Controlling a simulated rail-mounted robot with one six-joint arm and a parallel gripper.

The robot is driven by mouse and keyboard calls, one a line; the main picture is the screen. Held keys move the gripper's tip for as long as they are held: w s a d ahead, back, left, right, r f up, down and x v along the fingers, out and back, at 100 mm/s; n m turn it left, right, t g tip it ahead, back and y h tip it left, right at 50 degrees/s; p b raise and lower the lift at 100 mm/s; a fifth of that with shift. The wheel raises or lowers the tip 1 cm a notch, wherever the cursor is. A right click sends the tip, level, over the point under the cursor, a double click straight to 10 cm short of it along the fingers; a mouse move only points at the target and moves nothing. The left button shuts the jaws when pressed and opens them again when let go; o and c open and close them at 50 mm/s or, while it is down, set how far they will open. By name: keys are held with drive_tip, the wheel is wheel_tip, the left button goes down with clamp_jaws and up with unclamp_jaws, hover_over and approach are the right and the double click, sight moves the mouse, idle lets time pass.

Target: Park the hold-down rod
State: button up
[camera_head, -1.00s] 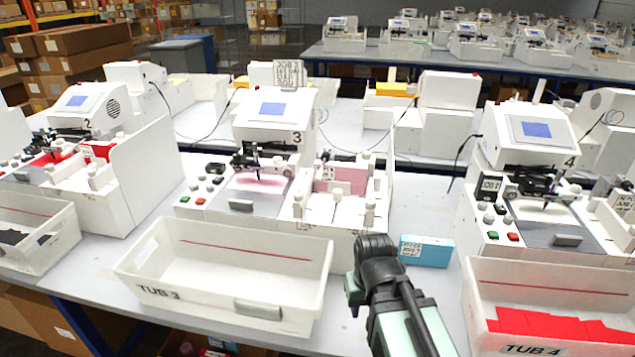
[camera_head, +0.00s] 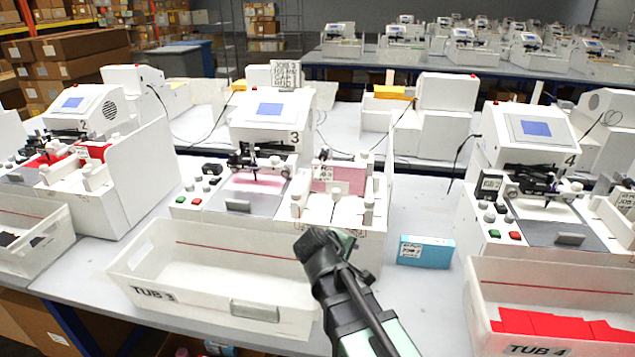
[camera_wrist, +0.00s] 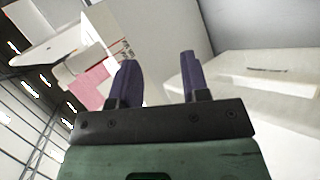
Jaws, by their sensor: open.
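Plotter 3 (camera_head: 270,125) stands in the middle of the head view, with a pen carriage (camera_head: 252,160) over its grey bed (camera_head: 250,190). To the right of the bed is a feeder with white posts (camera_head: 368,200) and a pink card stack (camera_head: 335,178). I cannot single out the hold-down rod with certainty. My arm's end is in front of this feeder, at the right end of tub 3 (camera_head: 205,238). In the wrist view my gripper (camera_wrist: 158,78) has two purple fingers, apart with nothing between them. A pink patch (camera_wrist: 92,88) shows beyond the left finger.
Tub 3 looks empty. A blue box (camera_head: 425,252) lies right of my arm on the table. Plotter 4 (camera_head: 530,135) and tub 4 (camera_head: 590,290), holding red cards, stand at right. Plotter 2 (camera_head: 80,108) stands at left. A strip of bare table (camera_head: 420,205) lies between plotters 3 and 4.

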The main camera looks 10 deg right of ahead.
sight(316, 179)
drive_tip(key=w+a+r+n+t+y, duration=0.1)
drive_tip(key=w+a+r+n+t, duration=0.4)
drive_tip(key=n, duration=0.6)
drive_tip(key=w+a+r+n+t+y, duration=0.1)
drive_tip(key=w+a+r+n+t, duration=0.2)
drive_tip(key=w+r+n+t, duration=0.5)
drive_tip(key=w+d, duration=0.1)
drive_tip(key=w, duration=0.1)
drive_tip(key=w+d+f+n+g, duration=0.1)
drive_tip(key=w, duration=0.2)
drive_tip(key=w+d+f+n+g, duration=0.1)
drive_tip(key=w, duration=0.2)
drive_tip(key=shift+d, duration=0.3)
clamp_jaws()
